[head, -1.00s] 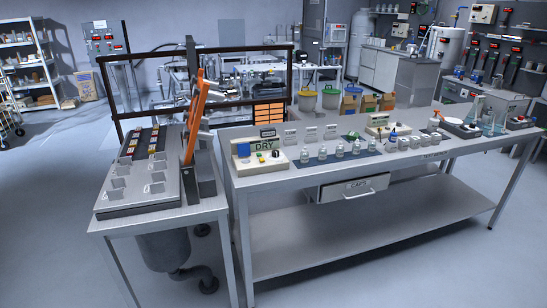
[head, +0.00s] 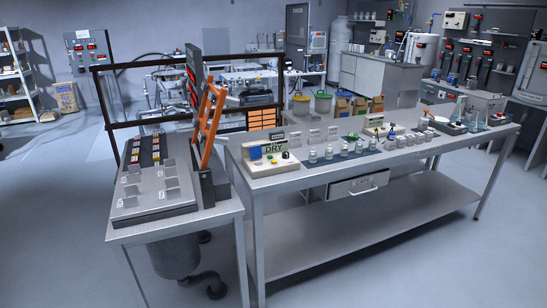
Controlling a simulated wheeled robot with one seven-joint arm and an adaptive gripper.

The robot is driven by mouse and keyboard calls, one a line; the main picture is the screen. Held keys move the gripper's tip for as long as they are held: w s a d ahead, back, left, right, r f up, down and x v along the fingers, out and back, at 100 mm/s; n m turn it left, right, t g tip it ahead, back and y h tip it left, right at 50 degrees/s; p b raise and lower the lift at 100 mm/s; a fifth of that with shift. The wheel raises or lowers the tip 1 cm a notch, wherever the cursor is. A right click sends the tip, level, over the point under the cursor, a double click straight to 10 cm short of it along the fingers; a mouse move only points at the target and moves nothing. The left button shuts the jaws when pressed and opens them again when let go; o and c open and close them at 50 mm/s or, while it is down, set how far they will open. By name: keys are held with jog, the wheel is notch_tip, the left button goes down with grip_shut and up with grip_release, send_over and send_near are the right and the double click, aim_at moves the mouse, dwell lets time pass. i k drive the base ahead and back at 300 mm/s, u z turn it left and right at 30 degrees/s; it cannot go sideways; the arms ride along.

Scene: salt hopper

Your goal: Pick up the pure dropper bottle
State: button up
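I see no bottle that I can clearly read as the pure dropper bottle; labels are too small. A small dark blue bottle (head: 391,131) stands on the long steel bench (head: 300,182), right of its middle, among small pale containers. A white bottle with an orange-red top (head: 427,112) stands further right. A row of small clear jars (head: 328,153) stands on a dark mat in front. My gripper is not in view.
A device marked DRY (head: 272,158) sits at the bench's left end. A side stand (head: 155,210) with a grey panel and a tilted orange frame (head: 210,125) adjoins the bench on the left. A drawer (head: 357,187) hangs under the bench. Floor in front is clear.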

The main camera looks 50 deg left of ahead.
aim_at(313, 155)
jog(key=u, duration=1.65)
